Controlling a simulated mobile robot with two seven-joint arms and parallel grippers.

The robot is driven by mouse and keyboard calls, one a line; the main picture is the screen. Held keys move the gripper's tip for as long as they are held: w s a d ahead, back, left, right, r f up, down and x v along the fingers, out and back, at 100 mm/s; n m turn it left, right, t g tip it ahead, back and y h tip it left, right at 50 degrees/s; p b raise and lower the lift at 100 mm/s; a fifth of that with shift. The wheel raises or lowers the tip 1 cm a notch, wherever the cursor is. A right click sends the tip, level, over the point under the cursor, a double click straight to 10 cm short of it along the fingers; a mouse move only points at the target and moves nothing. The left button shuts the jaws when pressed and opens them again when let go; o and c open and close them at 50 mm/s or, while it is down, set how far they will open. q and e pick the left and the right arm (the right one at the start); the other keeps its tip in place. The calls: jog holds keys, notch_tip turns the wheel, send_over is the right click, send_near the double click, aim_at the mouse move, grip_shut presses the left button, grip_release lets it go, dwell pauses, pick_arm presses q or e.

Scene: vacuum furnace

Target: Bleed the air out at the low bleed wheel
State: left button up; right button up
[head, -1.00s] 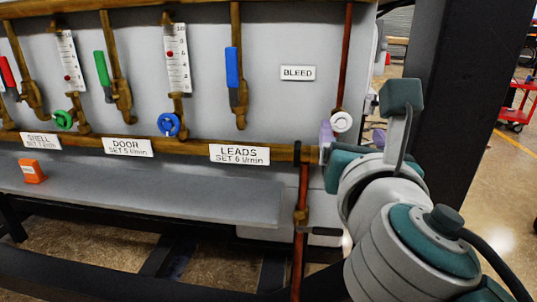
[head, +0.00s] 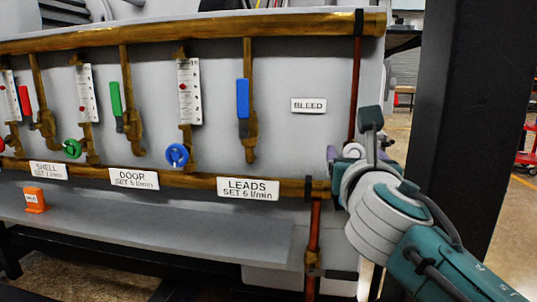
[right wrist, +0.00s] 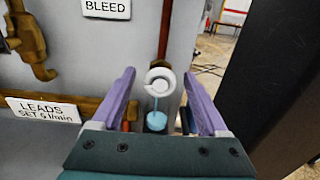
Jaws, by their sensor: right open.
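The low bleed wheel (right wrist: 151,78) is a small white round handle on the red-brown pipe, below the BLEED sign (right wrist: 107,8). My right gripper (right wrist: 161,84) is open, with purple fingers on either side of the wheel in the right wrist view. I cannot tell whether either finger touches it. A thin light-blue line runs down from the wheel to a light-blue round shape (right wrist: 156,121) between the fingers. In the head view my right gripper (head: 342,153) is at the pipe, and its wrist hides much of the wheel. My left gripper is not in view.
A blue wheel (head: 177,155), a green wheel (head: 73,148) and several levers line the panel to the left. The LEADS sign (head: 248,188) is on the lower brass pipe. An orange block (head: 34,200) sits on the shelf. A black post (head: 450,120) stands right of my arm.

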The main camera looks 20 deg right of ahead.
grip_shut()
dwell(0.6)
